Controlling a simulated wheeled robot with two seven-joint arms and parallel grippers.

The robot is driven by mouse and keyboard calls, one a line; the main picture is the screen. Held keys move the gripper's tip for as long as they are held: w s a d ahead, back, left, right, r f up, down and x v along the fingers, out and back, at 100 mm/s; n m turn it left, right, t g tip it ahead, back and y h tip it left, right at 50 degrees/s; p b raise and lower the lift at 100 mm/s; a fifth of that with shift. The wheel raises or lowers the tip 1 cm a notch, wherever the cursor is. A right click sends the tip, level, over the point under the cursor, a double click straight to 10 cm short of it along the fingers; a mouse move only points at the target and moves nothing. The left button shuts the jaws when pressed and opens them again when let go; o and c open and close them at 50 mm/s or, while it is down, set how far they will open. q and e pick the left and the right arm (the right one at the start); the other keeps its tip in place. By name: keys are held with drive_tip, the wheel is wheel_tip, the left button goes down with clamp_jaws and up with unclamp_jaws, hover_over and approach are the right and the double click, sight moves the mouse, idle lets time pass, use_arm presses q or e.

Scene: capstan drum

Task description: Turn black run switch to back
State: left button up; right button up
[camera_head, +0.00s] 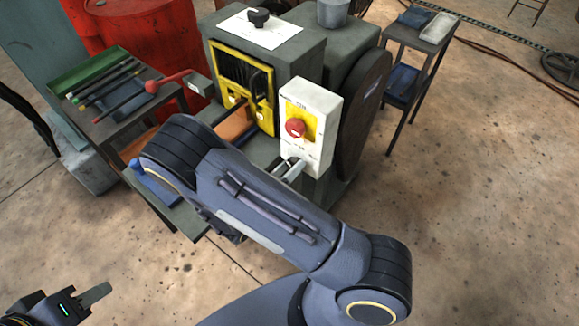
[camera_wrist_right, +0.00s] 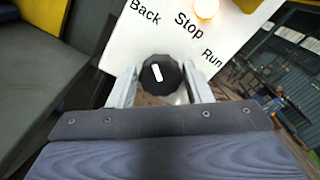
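The black run switch (camera_wrist_right: 160,75) is a round knob low on a white panel marked Back, Stop and Run. Its white mark leans up and left, roughly toward Back. In the head view, the white control box (camera_head: 316,105) carries a red button (camera_head: 296,128) on yellow. My right gripper (camera_head: 295,167) is at the box's lower front and hides the switch there. In the right wrist view, the right gripper (camera_wrist_right: 161,82) has a finger on each side of the knob, seemingly against it. My left gripper (camera_head: 100,295) is low at the left, away from the machine; its finger gap is unclear.
The grey machine has a yellow-framed front (camera_head: 242,85) and a dark drum (camera_head: 362,115) right of the box. A tool table (camera_head: 125,118) and red barrel (camera_head: 140,35) stand left. A small cart (camera_head: 420,40) stands behind right.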

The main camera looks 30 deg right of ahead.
drive_tip(key=shift+o, duration=1.4)
drive_tip(key=shift+a, duration=0.1)
drive_tip(key=b+v, duration=0.2)
drive_tip(key=v, duration=0.5)
drive_tip(key=shift+s+a, duration=0.2)
drive_tip(key=shift+a, duration=0.05)
